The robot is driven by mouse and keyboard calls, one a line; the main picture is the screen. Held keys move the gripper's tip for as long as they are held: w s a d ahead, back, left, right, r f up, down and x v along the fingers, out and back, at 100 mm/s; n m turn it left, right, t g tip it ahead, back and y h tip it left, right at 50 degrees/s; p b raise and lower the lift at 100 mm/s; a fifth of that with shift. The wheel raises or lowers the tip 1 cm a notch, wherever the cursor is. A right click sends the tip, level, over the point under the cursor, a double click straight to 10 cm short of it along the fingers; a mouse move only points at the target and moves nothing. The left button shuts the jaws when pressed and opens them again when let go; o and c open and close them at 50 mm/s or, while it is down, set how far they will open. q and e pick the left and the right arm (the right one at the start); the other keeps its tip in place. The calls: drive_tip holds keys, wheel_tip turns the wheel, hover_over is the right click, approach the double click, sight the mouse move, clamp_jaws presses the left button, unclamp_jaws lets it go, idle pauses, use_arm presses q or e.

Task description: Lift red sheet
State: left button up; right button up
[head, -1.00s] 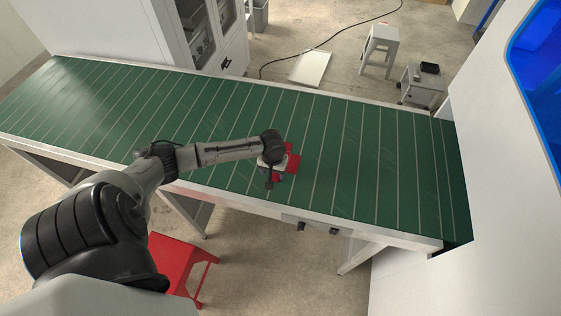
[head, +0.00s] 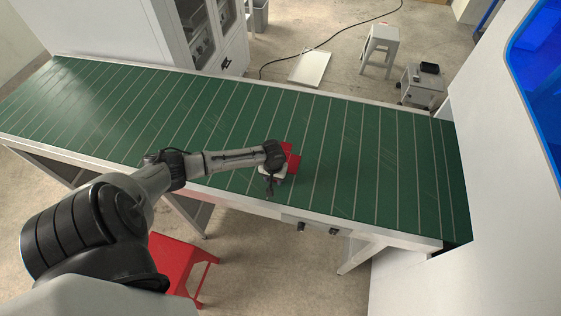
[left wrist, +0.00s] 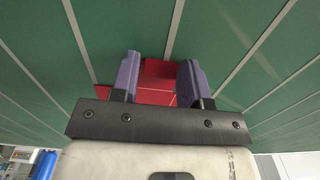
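The red sheet (head: 292,158) is on the green conveyor, right of its middle in the head view, partly hidden by my left gripper. In the left wrist view the red sheet (left wrist: 155,95) shows between and beyond the fingers, with a darker red part near the fingertips. My left gripper (head: 272,188) is over the near side of the sheet. In the left wrist view the left gripper (left wrist: 160,68) has its two purple-grey fingers apart, with the red between them and narrow gaps beside it. Contact with the sheet cannot be made out. My right gripper is out of view.
The green conveyor (head: 360,165) is otherwise clear, with pale cross lines. A white machine wall (head: 500,200) stands at its right end and a white cabinet (head: 190,35) behind it. A red stool (head: 180,262) is on the floor in front.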

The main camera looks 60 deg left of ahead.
use_arm(q)
drive_tip(key=c, duration=0.6)
